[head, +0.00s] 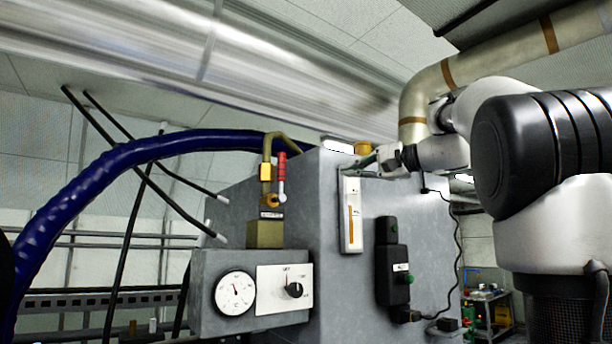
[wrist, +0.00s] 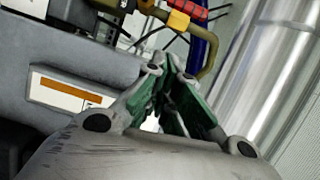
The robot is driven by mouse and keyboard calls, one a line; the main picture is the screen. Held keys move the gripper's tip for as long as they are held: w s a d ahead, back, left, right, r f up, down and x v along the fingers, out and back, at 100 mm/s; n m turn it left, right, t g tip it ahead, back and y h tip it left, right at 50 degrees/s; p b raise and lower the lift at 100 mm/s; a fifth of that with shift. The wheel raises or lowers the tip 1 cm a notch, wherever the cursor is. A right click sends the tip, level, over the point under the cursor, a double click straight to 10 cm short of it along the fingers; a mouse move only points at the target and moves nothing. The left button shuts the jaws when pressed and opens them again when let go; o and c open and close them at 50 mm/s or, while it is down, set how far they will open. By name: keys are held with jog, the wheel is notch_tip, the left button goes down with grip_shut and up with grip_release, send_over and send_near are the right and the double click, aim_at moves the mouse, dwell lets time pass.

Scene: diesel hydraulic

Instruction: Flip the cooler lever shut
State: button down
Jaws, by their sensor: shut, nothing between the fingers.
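The lever with a red handle (head: 282,168) stands upright beside a brass-coloured valve and pipe (head: 266,172), above the gauge box. In the wrist view the red handle (wrist: 192,9) is at the top edge, partly cut off, with the yellow fitting (wrist: 178,20) beside it. I take this for the cooler lever; no label is readable. My gripper (head: 360,163) is to the right of the lever, near the top of the grey cabinet (head: 330,190), apart from the lever. Its green-padded fingers (wrist: 170,68) are shut and empty in the wrist view.
A level gauge (head: 351,240) and black switch box (head: 392,265) are on the cabinet face. A temperature dial (head: 235,293) and knob panel (head: 285,290) sit below the lever. A thick blue hose (head: 110,172) arches at left. Large silver ducting (head: 200,55) runs overhead.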

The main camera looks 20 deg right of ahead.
aim_at(279, 179)
jog(key=shift+s+a+r+y, duration=0.2)
jog(key=shift+a+r+y, duration=0.3)
jog(key=shift+a, duration=0.1)
jog(key=shift+a, duration=0.1)
jog(key=s+a+x, duration=0.1)
jog(key=a+x, duration=0.1)
jog(key=x, duration=1)
jog(key=shift+a, duration=0.3)
